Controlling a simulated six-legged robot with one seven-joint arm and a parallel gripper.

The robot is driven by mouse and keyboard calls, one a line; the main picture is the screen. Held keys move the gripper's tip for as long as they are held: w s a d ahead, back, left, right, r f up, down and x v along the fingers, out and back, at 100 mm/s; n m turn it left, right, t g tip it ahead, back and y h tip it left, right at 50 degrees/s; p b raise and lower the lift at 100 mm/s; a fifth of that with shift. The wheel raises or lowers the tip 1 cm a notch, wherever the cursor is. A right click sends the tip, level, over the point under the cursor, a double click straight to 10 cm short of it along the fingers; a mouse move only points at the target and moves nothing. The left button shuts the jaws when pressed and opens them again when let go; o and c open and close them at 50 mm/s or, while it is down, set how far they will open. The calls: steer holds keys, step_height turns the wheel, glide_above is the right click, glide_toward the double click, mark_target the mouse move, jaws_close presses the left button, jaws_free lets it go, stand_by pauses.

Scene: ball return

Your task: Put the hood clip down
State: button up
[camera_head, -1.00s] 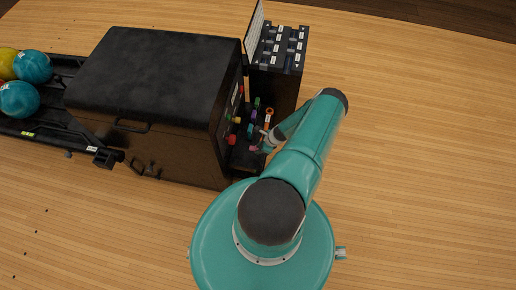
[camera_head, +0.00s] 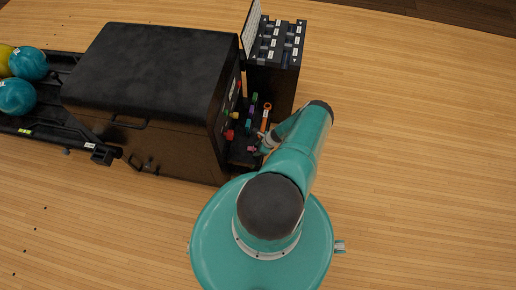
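Several small coloured pieces lie on a narrow dark ledge beside the black machine: a green one (camera_head: 255,97), a purple one (camera_head: 252,110), a blue one (camera_head: 248,125), a pink one (camera_head: 251,149) and a longer orange one (camera_head: 266,117). I cannot tell which of them, if any, is the hood clip. My gripper (camera_head: 261,144) is low over the near end of this ledge, close to the pink piece. It is very small in view and partly hidden by my arm. I cannot tell whether its fingers are open or hold anything.
The black-topped machine (camera_head: 150,70) stands left of the ledge, with coloured knobs on its side. A dark rack (camera_head: 278,45) with labelled slots stands behind. A ball track (camera_head: 60,125) with several balls (camera_head: 28,64) runs left. The wooden floor at right is clear.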

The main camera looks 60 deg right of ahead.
steer(key=shift+d+r, duration=0.1)
steer(key=shift+r, duration=0.05)
steer(key=shift+r, duration=0.25)
steer(key=v, duration=1.1)
steer(key=shift+s+r, duration=0.2)
steer(key=shift+o, duration=0.2)
stand_by(0.6)
